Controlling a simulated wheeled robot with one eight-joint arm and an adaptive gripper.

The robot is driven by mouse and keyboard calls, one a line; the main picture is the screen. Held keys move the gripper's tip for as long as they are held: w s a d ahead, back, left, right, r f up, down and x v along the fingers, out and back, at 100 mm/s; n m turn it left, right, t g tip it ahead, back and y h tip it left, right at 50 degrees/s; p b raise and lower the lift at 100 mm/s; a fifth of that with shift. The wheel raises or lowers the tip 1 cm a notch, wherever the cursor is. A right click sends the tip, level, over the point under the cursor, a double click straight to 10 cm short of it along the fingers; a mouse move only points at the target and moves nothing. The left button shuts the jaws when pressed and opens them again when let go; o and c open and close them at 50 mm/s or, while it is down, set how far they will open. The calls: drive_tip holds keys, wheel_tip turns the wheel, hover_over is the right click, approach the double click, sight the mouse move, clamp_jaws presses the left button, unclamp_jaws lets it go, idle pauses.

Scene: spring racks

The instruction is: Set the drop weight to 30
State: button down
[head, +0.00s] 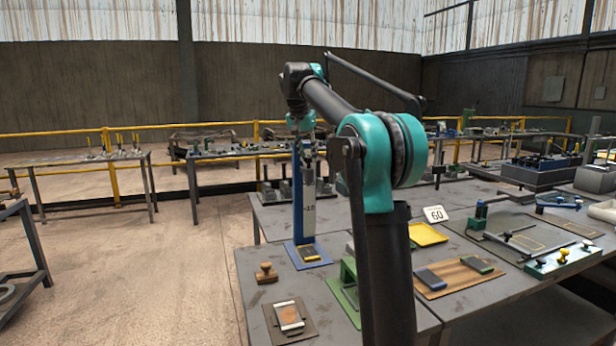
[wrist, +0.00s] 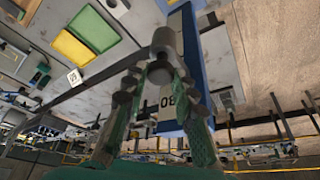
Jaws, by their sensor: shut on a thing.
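The drop-weight stand is a tall blue post (head: 298,205) on a blue base with a pale scale strip (head: 309,210). A marking that looks like 10 shows low on the strip. My gripper (head: 307,150) is at the upper part of the post. In the wrist view, my gripper (wrist: 160,78) has its fingers closed around a grey rounded piece (wrist: 163,42), which appears to be the drop weight. Behind the fingers are the blue post (wrist: 192,75) and a scale label (wrist: 167,101) that looks like 80. The exact height of the weight against the scale is hidden.
A white card (head: 435,214) reading 60 stands on the table. A yellow tray (head: 427,236), a wooden board (head: 458,276), a green bracket (head: 347,275) and a wooden stamp (head: 266,272) are near the post. Open floor lies to the left.

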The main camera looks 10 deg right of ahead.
drive_tip(key=shift+r, duration=2)
drive_tip(key=c, duration=1.3)
unclamp_jaws()
drive_tip(key=shift+o, duration=0.2)
drive_tip(key=v, duration=0.7)
drive_tip(key=shift+r, duration=0.2)
drive_tip(key=shift+s+a, duration=0.1)
drive_tip(key=shift+s, duration=0.05)
